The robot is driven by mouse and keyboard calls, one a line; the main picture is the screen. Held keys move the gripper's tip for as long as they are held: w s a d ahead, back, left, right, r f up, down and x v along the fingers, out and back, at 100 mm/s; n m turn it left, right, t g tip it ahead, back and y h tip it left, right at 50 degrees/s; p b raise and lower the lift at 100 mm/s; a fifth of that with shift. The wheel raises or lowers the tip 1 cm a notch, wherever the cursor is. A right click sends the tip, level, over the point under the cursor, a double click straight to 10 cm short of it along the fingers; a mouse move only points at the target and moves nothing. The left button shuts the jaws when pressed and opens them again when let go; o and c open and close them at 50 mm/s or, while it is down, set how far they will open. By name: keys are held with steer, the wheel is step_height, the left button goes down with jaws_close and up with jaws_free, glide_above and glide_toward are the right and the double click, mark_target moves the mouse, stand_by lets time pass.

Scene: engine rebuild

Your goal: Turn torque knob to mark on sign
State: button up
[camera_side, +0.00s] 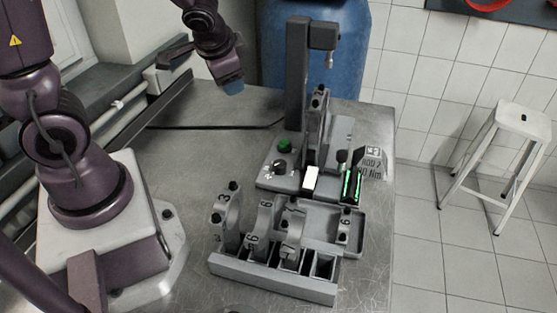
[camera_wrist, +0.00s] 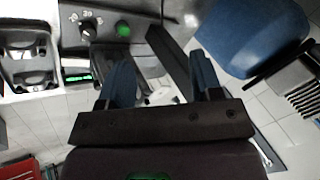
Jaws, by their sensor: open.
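The black torque knob (camera_side: 280,166) sits on the front left of the grey press base, with pale markings around it. My gripper (camera_side: 233,88) is above and left of the press, well apart from the knob. In the wrist view my gripper (camera_wrist: 162,72) has its blue fingers apart with nothing held.
A green button (camera_side: 284,145) is just behind the knob. The tall press column (camera_side: 297,70) rises behind. A grey rack (camera_side: 272,279) with several connecting rods stands in front. A lit green display (camera_side: 352,186) is at right. A blue barrel (camera_side: 345,75) stands behind. The table's left side (camera_side: 190,165) is clear.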

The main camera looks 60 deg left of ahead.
step_height(320, 180, down, 3)
steer(key=w+m, duration=0.1)
steer(key=w, duration=0.1)
steer(key=m+h, duration=0.2)
steer(key=h, duration=0.5)
glide_toward(280, 163)
steer(key=x, duration=0.9)
steer(key=shift+f, duration=0.1)
steer(key=c, duration=0.9)
